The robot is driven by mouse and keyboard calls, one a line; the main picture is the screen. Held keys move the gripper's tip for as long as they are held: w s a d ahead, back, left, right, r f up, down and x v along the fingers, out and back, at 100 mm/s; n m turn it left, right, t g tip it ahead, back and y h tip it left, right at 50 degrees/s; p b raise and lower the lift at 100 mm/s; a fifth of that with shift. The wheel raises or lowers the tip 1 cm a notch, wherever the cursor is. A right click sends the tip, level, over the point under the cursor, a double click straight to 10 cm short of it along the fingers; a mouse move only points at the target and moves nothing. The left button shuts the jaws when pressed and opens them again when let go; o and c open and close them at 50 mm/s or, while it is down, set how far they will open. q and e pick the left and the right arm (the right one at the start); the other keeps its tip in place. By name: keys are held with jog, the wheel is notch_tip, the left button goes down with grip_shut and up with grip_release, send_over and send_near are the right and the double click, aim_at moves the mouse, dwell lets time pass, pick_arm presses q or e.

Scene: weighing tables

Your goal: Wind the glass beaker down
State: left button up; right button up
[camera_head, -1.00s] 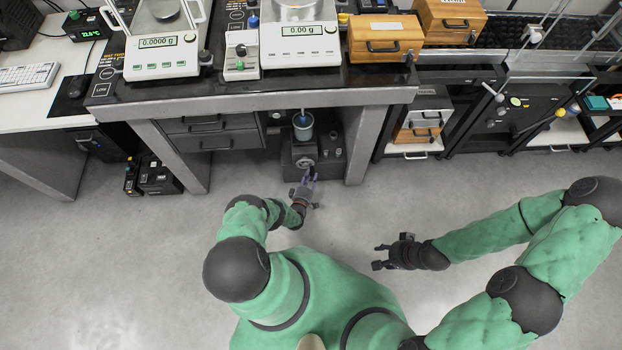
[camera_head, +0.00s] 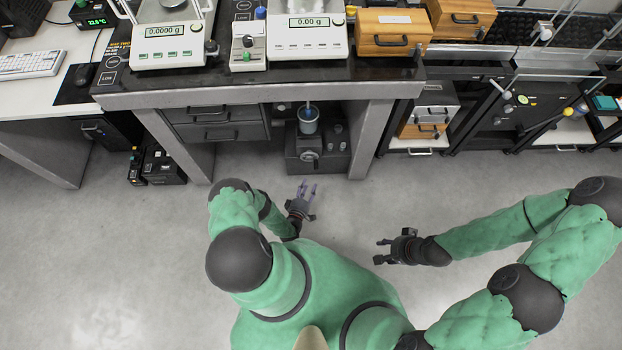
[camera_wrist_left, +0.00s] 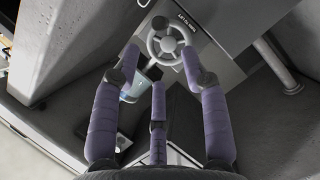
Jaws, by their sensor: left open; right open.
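The glass beaker (camera_head: 308,124) stands on a dark lifting stand (camera_head: 317,155) under the weighing table, with a thin blue-tipped rod upright in it. My left gripper (camera_head: 306,187) is open and empty, in front of the stand and apart from the wheel. My right gripper (camera_head: 383,250) is open and empty over bare floor to the right.
The floor in front is clear.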

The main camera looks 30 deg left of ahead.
pick_arm(q)
jog(key=shift+v, duration=1.3)
